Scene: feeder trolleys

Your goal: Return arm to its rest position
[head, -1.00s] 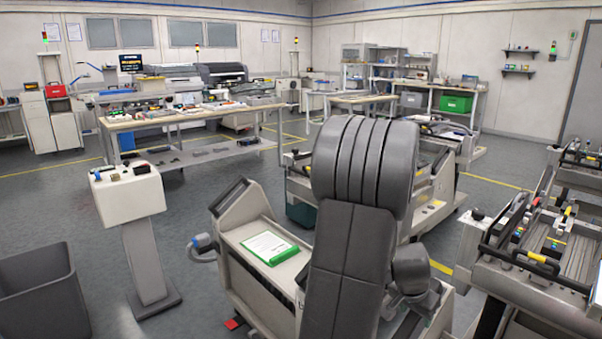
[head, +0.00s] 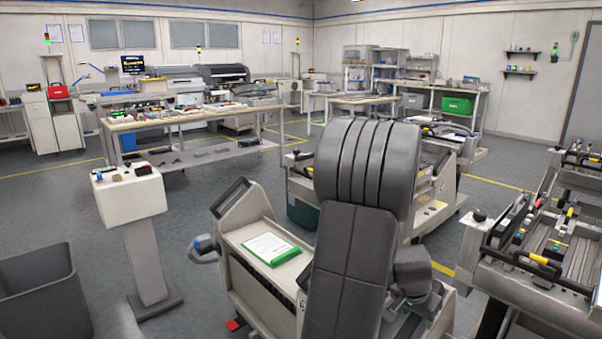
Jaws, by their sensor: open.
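My arm (head: 352,255) stands folded in the middle foreground of the head view, its large ribbed grey elbow (head: 367,165) at the top. A grey wrist part (head: 412,268) of mine shows low at the right of the arm. I cannot make out any gripper fingers; the arm hides much of what is behind it.
A trolley (head: 236,232) with a green-edged sheet (head: 270,248) stands close behind and left of the arm. A feeder trolley (head: 530,290) is at the right. A pedestal (head: 143,250) and grey bin (head: 45,300) stand left. Open floor lies between pedestal and workbench (head: 180,122).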

